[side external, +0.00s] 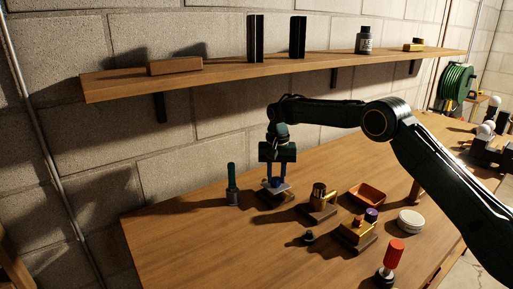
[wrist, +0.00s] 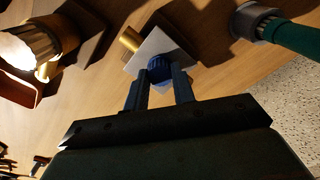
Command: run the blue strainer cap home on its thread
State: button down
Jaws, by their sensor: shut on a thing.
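The blue strainer cap (wrist: 158,68) is between the fingertips of my gripper (wrist: 161,82) in the wrist view. In the side view the cap (side external: 276,182) shows as a small blue spot under my gripper (side external: 277,172). My gripper points down and is shut on the cap. Below the cap is a light grey square plate (wrist: 172,47) on a block, with a brass stub (wrist: 130,39) at one side. The thread under the cap is hidden, so I cannot tell how far down the cap sits.
A green-handled tool (side external: 232,185) stands left of the plate. A brass fitting on a block (side external: 319,201), another brass fitting (side external: 357,230), an orange tray (side external: 367,195), a white round dish (side external: 411,221) and a red-handled tool (side external: 391,258) stand to the right. A shelf (side external: 230,75) runs above.

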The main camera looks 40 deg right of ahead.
jog(key=m, duration=0.6)
jog(key=shift+d+m, duration=0.25)
jog(key=shift+m, duration=0.15)
jog(key=c, duration=1.1)
grip_release()
jog(key=shift+a, duration=0.15)
jog(key=shift+r, duration=3.75)
jog(key=shift+s, duration=0.2)
